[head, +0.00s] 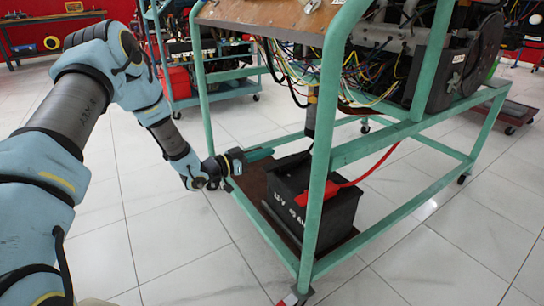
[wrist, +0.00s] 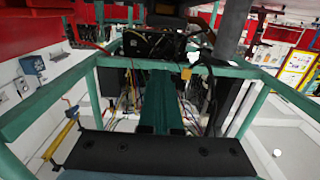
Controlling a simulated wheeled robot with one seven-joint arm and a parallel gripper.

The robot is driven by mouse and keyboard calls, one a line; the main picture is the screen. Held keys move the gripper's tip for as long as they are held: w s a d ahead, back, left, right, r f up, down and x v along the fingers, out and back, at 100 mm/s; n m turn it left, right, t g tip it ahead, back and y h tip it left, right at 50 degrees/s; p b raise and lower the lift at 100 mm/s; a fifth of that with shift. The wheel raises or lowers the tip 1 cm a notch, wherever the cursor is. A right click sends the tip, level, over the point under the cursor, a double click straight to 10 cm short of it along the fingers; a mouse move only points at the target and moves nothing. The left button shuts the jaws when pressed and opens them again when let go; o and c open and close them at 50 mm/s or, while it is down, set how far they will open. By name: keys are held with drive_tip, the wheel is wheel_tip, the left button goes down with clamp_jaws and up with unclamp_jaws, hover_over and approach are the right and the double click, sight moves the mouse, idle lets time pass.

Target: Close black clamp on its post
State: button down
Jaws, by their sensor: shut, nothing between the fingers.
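The black battery (head: 310,203) with white lettering stands on the low shelf of the green frame stand in the head view. A red clamp (head: 318,192) with a red cable sits on its top at the right. The fingers (wrist: 158,85) are shut and empty in the wrist view.
The green stand (head: 334,125) has an upright in front of the battery and a low rail around it. Coloured wires and a dark vertical pipe (head: 311,112) hang above. An engine (head: 440,60) is at the upper right. The tiled floor is clear on the left.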

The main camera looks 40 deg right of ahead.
wheel_tip(320, 180, down, 6)
drive_tip(key=a+h+b, duration=0.1)
drive_tip(key=h+b, duration=0.2)
drive_tip(key=b, duration=0.2)
drive_tip(key=shift+a, duration=0.35)
